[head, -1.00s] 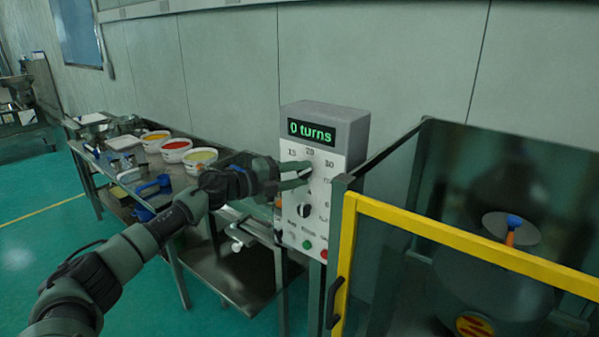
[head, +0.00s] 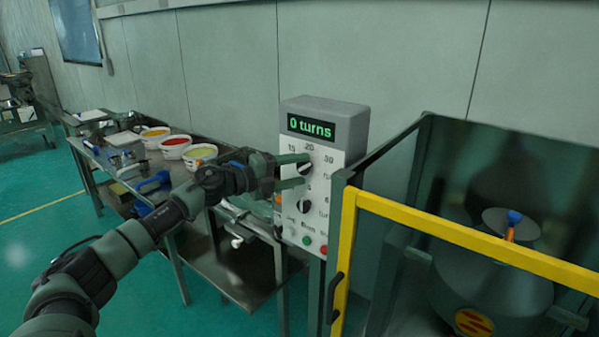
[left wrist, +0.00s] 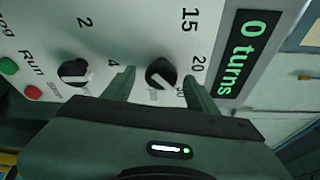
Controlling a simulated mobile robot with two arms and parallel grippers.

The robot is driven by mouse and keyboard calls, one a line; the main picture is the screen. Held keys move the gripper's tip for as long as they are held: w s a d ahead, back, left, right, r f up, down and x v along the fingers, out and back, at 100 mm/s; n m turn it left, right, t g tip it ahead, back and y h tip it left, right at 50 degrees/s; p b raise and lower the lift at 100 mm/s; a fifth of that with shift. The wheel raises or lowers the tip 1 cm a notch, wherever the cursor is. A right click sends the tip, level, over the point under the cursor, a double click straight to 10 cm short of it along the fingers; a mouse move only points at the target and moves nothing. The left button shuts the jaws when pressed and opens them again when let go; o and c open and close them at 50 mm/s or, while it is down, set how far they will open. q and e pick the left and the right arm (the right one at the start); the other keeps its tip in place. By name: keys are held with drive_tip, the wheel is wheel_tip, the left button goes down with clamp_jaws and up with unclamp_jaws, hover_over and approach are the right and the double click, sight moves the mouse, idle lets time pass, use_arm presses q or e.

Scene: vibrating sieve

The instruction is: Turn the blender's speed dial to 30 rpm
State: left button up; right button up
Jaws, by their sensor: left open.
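The control box (head: 336,112) has a white front with a green display (head: 311,127) reading "0 turns". The upper dial (left wrist: 161,74), black with a white mark, sits by the numbers 15 and 20. In the head view it is partly covered by my fingers. I cannot tell exactly where its mark points. My left gripper (head: 307,169) is open at the panel. In the left wrist view its fingers (left wrist: 159,77) stand on either side of the upper dial, with gaps visible. The lower dial (head: 304,207) is below it and also shows in the left wrist view (left wrist: 74,72).
A green button (head: 307,241) and a red button (head: 324,251) sit low on the panel. A yellow-framed guard (head: 450,233) stands close to the right. A metal table (head: 222,268) with bowls and tools is on the left.

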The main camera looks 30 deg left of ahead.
use_arm(q)
drive_tip(key=b+v, duration=0.4)
drive_tip(key=v, duration=0.3)
drive_tip(key=shift+s, duration=0.1)
idle(0.4)
